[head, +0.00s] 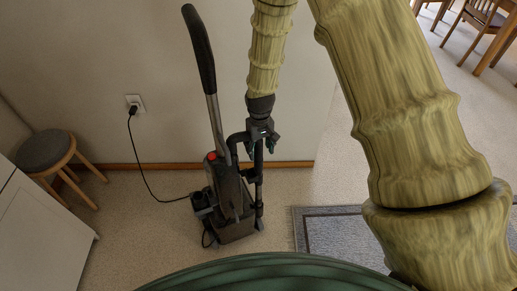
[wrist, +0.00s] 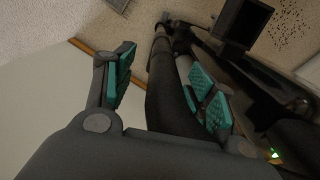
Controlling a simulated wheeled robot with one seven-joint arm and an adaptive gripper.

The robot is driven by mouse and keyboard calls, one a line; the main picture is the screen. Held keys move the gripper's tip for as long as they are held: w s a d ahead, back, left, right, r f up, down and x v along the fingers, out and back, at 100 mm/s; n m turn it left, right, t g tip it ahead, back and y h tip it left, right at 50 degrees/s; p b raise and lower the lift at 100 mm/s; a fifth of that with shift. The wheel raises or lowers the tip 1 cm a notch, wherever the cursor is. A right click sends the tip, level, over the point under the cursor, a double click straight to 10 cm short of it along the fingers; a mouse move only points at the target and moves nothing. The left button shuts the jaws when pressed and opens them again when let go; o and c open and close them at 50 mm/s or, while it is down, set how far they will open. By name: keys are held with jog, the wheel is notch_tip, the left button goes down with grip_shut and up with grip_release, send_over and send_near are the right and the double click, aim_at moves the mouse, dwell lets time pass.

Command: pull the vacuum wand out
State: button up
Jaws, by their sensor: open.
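The upright vacuum (head: 228,200) stands on the carpet near the wall, with its long dark handle (head: 200,50) rising up and leaning left. The vacuum wand (head: 258,190), a dark tube, stands upright along the vacuum's right side. My gripper (head: 262,147) points down at the top of the wand. In the wrist view, my gripper (wrist: 160,62) is open, with its teal pads spread apart. The dark wand (wrist: 165,90) runs between the pads, closer to the right one. In the head view, my gripper partly hides the wand's upper end.
A black cord runs from the vacuum to a wall outlet (head: 135,103). A round stool (head: 45,150) and a white cabinet (head: 40,235) stand at the left. A grey rug (head: 345,235) lies right of the vacuum. A wall is close behind it. Chairs stand far right.

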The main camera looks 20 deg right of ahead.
aim_at(258, 166)
jog(key=shift+a+f, duration=0.1)
jog(key=shift+a, duration=0.1)
jog(key=shift+w+a+f, duration=0.1)
jog(key=shift+a+f, duration=0.05)
jog(key=shift+f, duration=5.45)
jog(key=shift+c, duration=0.5)
grip_shut()
jog(key=shift+r, duration=0.1)
jog(key=shift+r+p, duration=3.85)
jog(key=shift+r, duration=1.85)
